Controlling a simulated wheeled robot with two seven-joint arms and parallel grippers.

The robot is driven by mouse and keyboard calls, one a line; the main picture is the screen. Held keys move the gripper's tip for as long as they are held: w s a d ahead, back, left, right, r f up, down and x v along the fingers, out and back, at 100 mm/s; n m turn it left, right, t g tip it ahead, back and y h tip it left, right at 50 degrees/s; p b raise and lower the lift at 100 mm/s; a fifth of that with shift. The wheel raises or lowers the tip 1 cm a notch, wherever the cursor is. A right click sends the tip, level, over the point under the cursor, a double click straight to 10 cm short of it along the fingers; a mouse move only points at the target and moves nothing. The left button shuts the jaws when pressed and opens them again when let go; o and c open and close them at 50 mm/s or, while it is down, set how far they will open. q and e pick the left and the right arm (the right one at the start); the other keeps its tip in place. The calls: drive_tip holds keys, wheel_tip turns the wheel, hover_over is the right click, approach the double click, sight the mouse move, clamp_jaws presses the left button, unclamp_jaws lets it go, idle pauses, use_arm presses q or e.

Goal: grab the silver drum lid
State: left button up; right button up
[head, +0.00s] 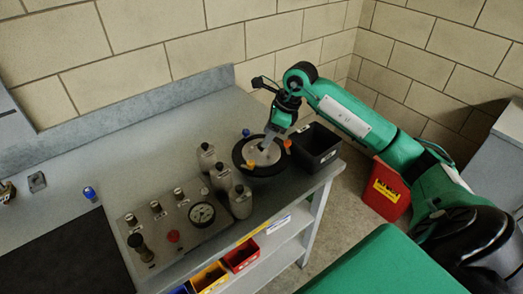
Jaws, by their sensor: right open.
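The silver drum lid (254,161) is a round silver disc inside a black ring. It lies near the right end of the grey bench, with small blue, orange and yellow pieces around its rim. My right gripper (266,146) comes from the upper right and points down over the middle of the lid, with its jaws open. Its fingers hide part of the lid, and I cannot tell whether they touch it. My left gripper is out of view.
A black bin (316,150) stands close to the right of the lid. Several grey canisters (240,204) stand to its left, beside a control panel (170,232) with a gauge. A red bin (384,190) is beyond the bench. The back of the bench (150,130) is clear.

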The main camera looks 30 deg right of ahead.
sight(261, 149)
drive_tip(key=p+x, duration=0.1)
drive_tip(key=x, duration=0.2)
drive_tip(key=shift+w+a+f, duration=0.1)
drive_tip(key=shift+f, duration=0.4)
clamp_jaws()
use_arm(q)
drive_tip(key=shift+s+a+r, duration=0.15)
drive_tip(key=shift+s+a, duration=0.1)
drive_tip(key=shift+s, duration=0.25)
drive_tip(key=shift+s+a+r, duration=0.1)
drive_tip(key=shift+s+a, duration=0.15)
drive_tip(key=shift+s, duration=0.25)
use_arm(e)
drive_tip(key=shift+w+r, duration=0.1)
drive_tip(key=shift+r, duration=0.05)
